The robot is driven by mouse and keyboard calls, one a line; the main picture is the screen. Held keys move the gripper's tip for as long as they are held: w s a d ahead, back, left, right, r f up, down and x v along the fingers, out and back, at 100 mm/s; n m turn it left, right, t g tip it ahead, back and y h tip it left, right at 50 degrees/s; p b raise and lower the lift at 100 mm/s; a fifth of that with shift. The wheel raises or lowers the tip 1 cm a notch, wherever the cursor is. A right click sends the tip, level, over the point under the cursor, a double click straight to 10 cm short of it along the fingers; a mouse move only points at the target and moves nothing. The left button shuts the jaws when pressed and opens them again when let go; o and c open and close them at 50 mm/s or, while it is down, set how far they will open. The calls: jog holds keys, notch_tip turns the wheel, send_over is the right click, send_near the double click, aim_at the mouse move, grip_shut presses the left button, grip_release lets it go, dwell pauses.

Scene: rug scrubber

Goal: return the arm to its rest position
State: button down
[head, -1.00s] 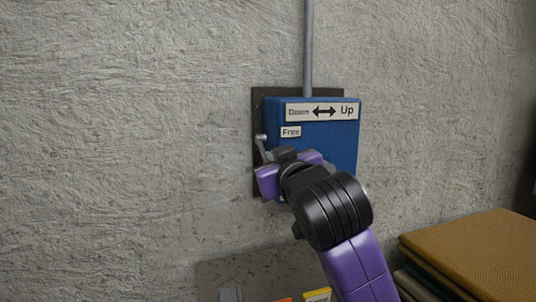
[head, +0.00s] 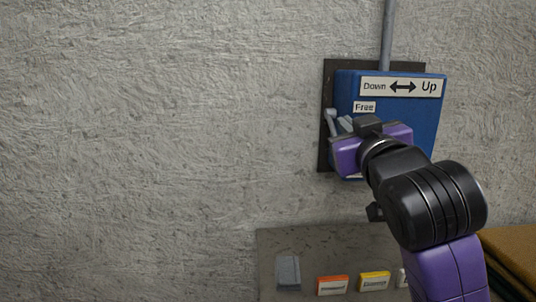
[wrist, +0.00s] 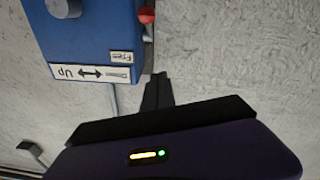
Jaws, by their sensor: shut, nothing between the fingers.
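My gripper (head: 345,125) is in front of the blue control box on the wall, by its lower left part. In the wrist view my gripper's dark fingers (wrist: 158,90) are together and empty, beside the labelled end of the box. The blue box (head: 425,118) carries a "Down/Up" label and a "Free" label; it also shows in the wrist view (wrist: 100,35). A grey lever (head: 331,121) stands at the box's left side, close to my fingers. A red knob (wrist: 146,16) shows beside the box in the wrist view. My purple and black arm hides the box's lower right part.
A grey pipe (head: 387,35) runs up the wall from the box. Below is a panel (head: 330,245) with a grey switch (head: 288,272), an orange label (head: 332,285) and a yellow label (head: 374,281). Brown stacked material (head: 515,255) is at lower right. The wall at left is clear.

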jog(key=s+f+m+t+p, duration=0.3)
jog(key=s+f+m+p, duration=0.1)
jog(key=s+f, duration=1.75)
jog(key=s+f+g+p, duration=0.1)
jog(key=s+f+g, duration=0.2)
jog(key=s, duration=1)
jog(key=s+d+f+n+g+p, duration=0.1)
jog(key=s+f+g, duration=0.3)
jog(key=s+f, duration=0.4)
jog(key=s, duration=0.5)
jog(key=shift+s+d+f+y+p, duration=0.25)
jog(key=shift+s+f+y+p, duration=0.05)
jog(key=shift+s+f+p, duration=0.1)
jog(key=shift+w, duration=0.1)
